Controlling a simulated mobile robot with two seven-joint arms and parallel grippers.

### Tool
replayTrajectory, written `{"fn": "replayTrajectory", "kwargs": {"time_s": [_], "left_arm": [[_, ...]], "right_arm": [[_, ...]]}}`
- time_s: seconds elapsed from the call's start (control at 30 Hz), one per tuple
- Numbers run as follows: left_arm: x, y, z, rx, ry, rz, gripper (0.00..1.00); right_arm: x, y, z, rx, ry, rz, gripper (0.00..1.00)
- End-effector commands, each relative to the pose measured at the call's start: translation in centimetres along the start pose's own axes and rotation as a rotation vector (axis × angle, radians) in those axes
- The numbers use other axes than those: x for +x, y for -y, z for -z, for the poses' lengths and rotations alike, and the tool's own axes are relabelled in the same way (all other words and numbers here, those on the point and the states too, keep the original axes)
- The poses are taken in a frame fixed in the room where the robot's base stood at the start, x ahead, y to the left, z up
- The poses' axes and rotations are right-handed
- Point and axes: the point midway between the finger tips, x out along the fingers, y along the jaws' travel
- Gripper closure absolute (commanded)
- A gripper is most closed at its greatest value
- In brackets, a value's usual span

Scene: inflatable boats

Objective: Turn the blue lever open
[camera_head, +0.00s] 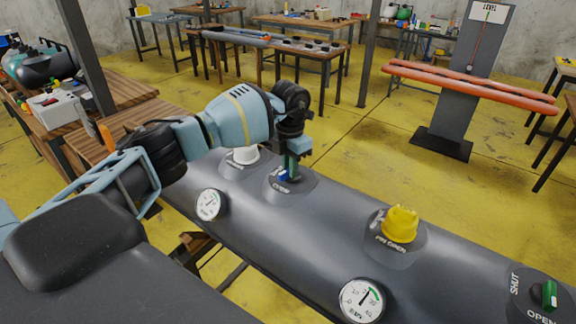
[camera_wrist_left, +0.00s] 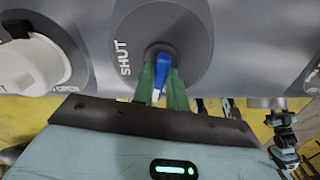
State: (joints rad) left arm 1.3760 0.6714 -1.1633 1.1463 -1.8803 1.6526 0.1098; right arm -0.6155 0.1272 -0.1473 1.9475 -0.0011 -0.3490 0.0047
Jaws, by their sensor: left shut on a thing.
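The blue lever (camera_wrist_left: 161,68) stands on a round grey plate marked SHUT on the dark grey inflatable tube. It also shows in the head view (camera_head: 284,177), mostly hidden by my gripper. My left gripper (camera_wrist_left: 160,82) comes down over it with its green fingers shut on the lever. In the left wrist view the lever points down the picture, between the fingers, and the SHUT label lies to its left. The OPEN label of this plate is hidden in the wrist view. The left gripper also shows in the head view (camera_head: 290,168). My right gripper is in no view.
On the same tube (camera_head: 330,215) are a white cap (camera_head: 245,155), a yellow knob (camera_head: 400,224), a green lever (camera_head: 550,295) and two gauges (camera_head: 210,204) (camera_head: 361,300). Tables stand behind. Yellow floor beyond the tube is mostly clear.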

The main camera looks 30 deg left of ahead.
Motion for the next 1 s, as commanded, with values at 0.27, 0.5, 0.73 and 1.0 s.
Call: {"fn": "replayTrajectory", "kwargs": {"time_s": [0.27,0.5,0.73,1.0], "left_arm": [[0.02,0.14,-0.03,-0.16,0.0,0.0,1.0],[0.02,0.19,-0.04,-0.225,0.0,0.0,1.0],[0.03,0.2,-0.04,-0.241,0.0,0.0,1.0],[0.03,0.2,-0.04,-0.241,0.0,0.0,1.0]], "right_arm": [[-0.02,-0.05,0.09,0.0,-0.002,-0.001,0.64],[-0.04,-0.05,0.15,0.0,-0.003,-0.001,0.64],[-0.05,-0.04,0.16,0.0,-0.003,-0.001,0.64],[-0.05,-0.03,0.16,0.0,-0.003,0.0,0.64]]}}
